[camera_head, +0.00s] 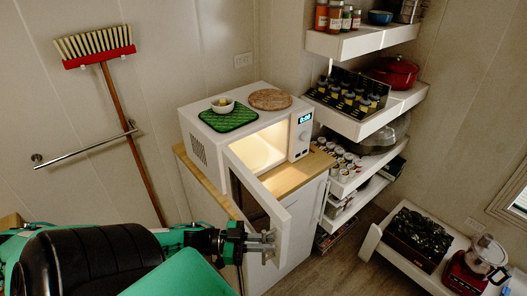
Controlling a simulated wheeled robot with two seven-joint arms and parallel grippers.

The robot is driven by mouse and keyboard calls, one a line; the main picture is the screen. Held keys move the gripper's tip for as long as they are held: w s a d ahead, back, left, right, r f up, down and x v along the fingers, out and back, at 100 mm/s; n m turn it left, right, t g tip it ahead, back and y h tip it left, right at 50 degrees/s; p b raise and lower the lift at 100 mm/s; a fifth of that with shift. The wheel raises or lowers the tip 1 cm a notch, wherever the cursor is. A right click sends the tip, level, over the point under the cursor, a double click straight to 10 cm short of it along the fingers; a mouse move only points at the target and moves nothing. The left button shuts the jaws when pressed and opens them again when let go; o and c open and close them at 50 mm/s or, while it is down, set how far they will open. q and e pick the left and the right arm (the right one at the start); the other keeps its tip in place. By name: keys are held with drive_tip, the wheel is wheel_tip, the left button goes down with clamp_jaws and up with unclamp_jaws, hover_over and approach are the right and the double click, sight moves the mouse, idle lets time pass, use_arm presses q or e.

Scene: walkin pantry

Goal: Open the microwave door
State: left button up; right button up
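The white microwave (226,138) sits on a wood-topped white cabinet. Its door (275,215) is swung well open towards me, and the lit interior (262,150) shows. The control panel (301,138) with a lit display is on its right front. My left gripper (272,243) is low in the picture, at the outer side of the door near its free edge. Its grey fingers appear apart, one above the other, close to the door; whether they touch it I cannot tell. My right gripper is not in view.
A green mat (231,117) with a small bowl (222,105) and a round board (270,99) lie on the microwave. Stocked shelves (345,125) stand to its right. A broom (118,95) and a rail (85,150) are on the left wall. Floor shows at lower right.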

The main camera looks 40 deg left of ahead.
use_arm(q)
drive_tip(key=b+v, duration=0.2)
drive_tip(key=v, duration=1.1)
drive_tip(key=shift+s+a+b, duration=0.25)
drive_tip(key=shift+a+b, duration=0.1)
drive_tip(key=shift+b, duration=0.05)
